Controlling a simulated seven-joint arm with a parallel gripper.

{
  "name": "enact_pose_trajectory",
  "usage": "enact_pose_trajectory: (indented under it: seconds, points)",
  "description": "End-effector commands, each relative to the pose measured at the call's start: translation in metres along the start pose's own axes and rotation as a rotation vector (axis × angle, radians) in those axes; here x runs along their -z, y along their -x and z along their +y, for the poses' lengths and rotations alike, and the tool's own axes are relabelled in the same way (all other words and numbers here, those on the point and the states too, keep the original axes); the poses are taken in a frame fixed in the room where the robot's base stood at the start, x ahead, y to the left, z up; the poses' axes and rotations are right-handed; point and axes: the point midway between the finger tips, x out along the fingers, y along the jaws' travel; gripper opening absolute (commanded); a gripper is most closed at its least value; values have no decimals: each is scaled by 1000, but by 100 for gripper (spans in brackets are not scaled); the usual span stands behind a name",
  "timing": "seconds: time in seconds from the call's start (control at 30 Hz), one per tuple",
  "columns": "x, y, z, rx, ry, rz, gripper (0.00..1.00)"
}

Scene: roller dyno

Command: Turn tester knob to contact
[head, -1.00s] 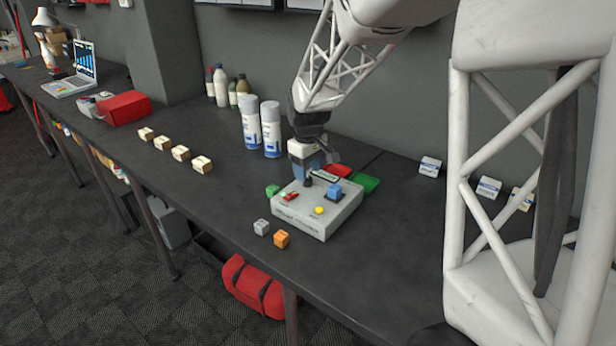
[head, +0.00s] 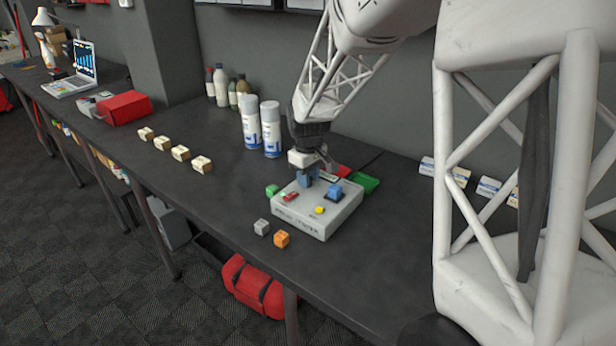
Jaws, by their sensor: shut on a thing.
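The tester (head: 318,225) is a light grey box on the dark bench. Its top carries a small red part (head: 291,196), a yellow button (head: 319,210) and a blue block on a dark base (head: 335,192). My gripper (head: 306,182) points down at the back left of the tester's top and is shut on the tester knob there. The fingers hide the knob, so its pointer and setting cannot be read.
A green block (head: 272,190), a grey block (head: 262,227) and an orange block (head: 281,239) lie close around the tester. Red and green trays (head: 364,182) are behind it. Two spray cans (head: 271,130) stand at the back left. The bench front is clear.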

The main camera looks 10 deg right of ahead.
Motion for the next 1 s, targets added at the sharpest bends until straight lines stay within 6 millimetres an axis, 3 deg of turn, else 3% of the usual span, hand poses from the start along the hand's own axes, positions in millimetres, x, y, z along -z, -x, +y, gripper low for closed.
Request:
enact_pose_trajectory:
  seconds: [0.47,1.0]
  points:
    - [0,1,0,0,-88,1,4]
    - [0,1,0,0,-499,2,4]
